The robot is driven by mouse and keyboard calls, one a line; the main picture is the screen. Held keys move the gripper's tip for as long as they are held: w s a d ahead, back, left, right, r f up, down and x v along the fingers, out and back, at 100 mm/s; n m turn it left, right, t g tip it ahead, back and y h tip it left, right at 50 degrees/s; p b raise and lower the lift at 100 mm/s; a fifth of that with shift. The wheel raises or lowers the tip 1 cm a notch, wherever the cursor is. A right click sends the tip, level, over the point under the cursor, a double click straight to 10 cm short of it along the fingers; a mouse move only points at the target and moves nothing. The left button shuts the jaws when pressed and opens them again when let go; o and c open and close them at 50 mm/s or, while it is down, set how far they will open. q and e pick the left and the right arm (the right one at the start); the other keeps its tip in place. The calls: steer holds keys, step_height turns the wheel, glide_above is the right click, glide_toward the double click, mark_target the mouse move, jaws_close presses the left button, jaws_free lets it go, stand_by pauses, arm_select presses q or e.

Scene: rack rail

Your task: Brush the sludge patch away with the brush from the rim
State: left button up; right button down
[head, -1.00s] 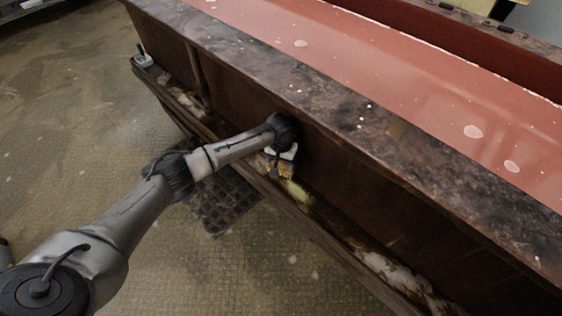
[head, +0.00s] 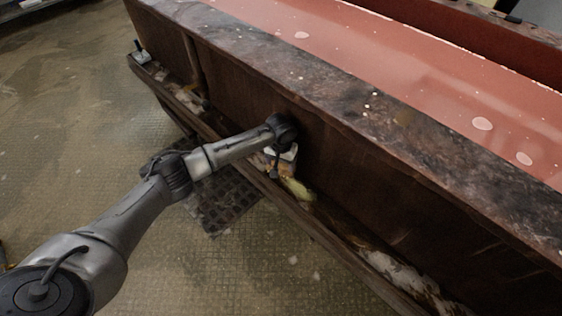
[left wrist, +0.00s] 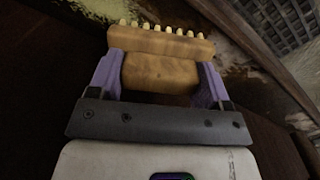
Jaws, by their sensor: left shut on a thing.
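My left gripper (left wrist: 158,76) is shut on the brush (left wrist: 160,42), its purple fingers on either side of the wooden block. The pale bristles point away from the wrist. In the head view my left gripper (head: 282,158) is low against the tank's outer side wall, just above the ledge; the brush is mostly hidden there. The yellow-green sludge patch (head: 298,188) lies on the ledge just beyond the gripper. My right gripper is not in view.
The tank's broad stained rim (head: 340,95) runs diagonally above the gripper, with reddish liquid (head: 420,75) behind it. Whitish debris (head: 400,272) lies farther along the ledge. A small light object (head: 140,57) stands at its far end. A dark grate (head: 222,200) lies on the floor.

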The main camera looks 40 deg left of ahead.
arm_select(q)
steer(key=shift+f, duration=0.45)
steer(key=shift+f, duration=0.6)
steer(key=shift+d, duration=0.1)
